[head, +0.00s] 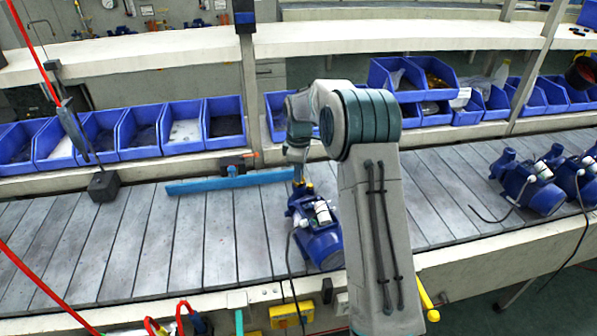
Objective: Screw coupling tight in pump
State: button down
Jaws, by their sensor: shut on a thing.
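A blue pump (320,243) lies on the slatted conveyor in the middle of the head view, with a pale cylindrical part on its top and a dark cable hanging over the front edge. My gripper (299,184) is at the upper left end of this pump, pointing down at it. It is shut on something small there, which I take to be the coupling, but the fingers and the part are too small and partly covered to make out. My arm covers the area right of the pump.
More blue pumps (530,183) stand on the conveyor at the right. A blue bar (230,181) lies along the far edge. A black block (102,186) hangs at the left. Blue bins (140,130) line the back. The conveyor's left part is clear.

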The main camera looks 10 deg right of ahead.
jog(key=c, duration=1.4)
grip_release()
jog(key=shift+f, duration=0.1)
jog(key=shift+o, duration=0.2)
jog(key=shift+n, duration=1)
jog(key=shift+n+p, duration=0.4)
jog(key=shift+n, duration=0.4)
jog(key=n+p, duration=0.1)
jog(key=n, duration=0.1)
jog(key=shift+n, duration=0.7)
